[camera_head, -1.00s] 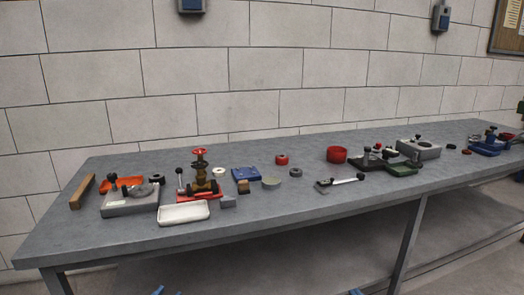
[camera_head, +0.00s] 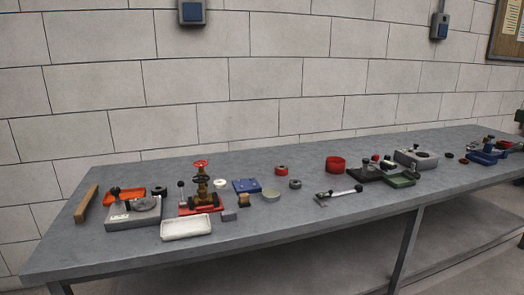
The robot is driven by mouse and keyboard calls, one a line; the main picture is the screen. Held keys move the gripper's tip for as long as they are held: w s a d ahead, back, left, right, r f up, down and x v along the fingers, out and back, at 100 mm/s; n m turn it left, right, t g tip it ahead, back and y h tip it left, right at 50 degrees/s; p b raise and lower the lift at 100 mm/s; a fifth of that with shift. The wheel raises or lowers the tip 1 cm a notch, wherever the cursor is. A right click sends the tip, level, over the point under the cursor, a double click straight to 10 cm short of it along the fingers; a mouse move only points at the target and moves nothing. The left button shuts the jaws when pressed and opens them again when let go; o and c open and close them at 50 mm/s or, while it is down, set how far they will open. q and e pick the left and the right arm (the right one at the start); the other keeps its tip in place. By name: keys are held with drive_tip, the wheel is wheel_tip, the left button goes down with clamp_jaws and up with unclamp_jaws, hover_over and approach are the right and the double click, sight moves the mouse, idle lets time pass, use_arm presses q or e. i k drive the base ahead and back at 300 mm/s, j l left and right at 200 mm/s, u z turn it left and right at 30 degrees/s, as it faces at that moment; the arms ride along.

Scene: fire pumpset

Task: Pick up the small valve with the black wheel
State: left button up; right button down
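A brass valve (camera_head: 202,187) with a red wheel on top stands upright in a red holder (camera_head: 187,211) on the left half of the grey table. Something dark and round sits below its red wheel. A small dark knob or wheel (camera_head: 115,191) shows at the orange tray on the left. More small dark-topped parts (camera_head: 376,159) stand on the right. They are too small for me to tell which is the small valve with the black wheel. Neither of my grippers is in view.
The long grey table (camera_head: 300,229) has clear room along its front. A white tray (camera_head: 186,228), a grey block fixture (camera_head: 133,217), a blue block (camera_head: 246,186), a red cup (camera_head: 335,163) and a silver-handled tool (camera_head: 340,194) lie on it. A wall stands behind.

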sight(203, 198)
drive_tip(key=i+j, duration=0.15)
drive_tip(key=j, duration=0.25)
drive_tip(key=i+j, duration=0.1)
drive_tip(key=j, duration=0.3)
drive_tip(key=i+j+u, duration=0.1)
drive_tip(key=j, duration=0.25)
drive_tip(key=i+j, duration=0.05)
